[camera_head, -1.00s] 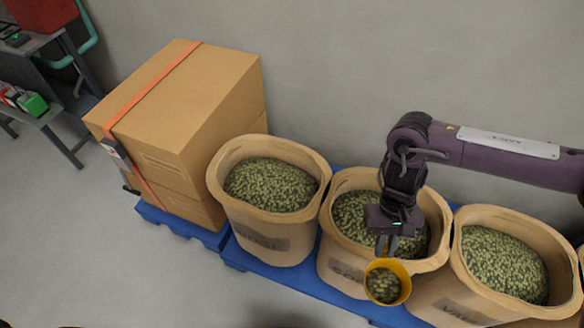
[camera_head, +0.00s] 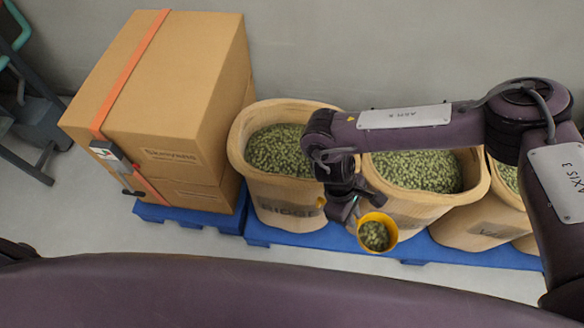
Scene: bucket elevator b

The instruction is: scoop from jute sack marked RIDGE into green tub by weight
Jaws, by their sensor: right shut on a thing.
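The jute sack marked RIDGE (camera_head: 262,204) stands at the left of the row of sacks, full of green beans or pellets; its label is partly hidden by my arm. My right gripper (camera_head: 352,212) is shut on a yellow scoop (camera_head: 362,236), which holds some of the green contents. The scoop is in front of the second sack, to the right of the RIDGE sack's label, apart from the RIDGE sack's opening. My left gripper is not in view. The green tub cannot be made out now.
More filled sacks (camera_head: 462,212) stand to the right on the blue pallet (camera_head: 400,250). Strapped cardboard boxes (camera_head: 190,90) stand left of the RIDGE sack. A grey wall (camera_head: 400,50) is behind. Bare floor lies in front of the pallet. A dark metal frame (camera_head: 30,125) is at the left edge.

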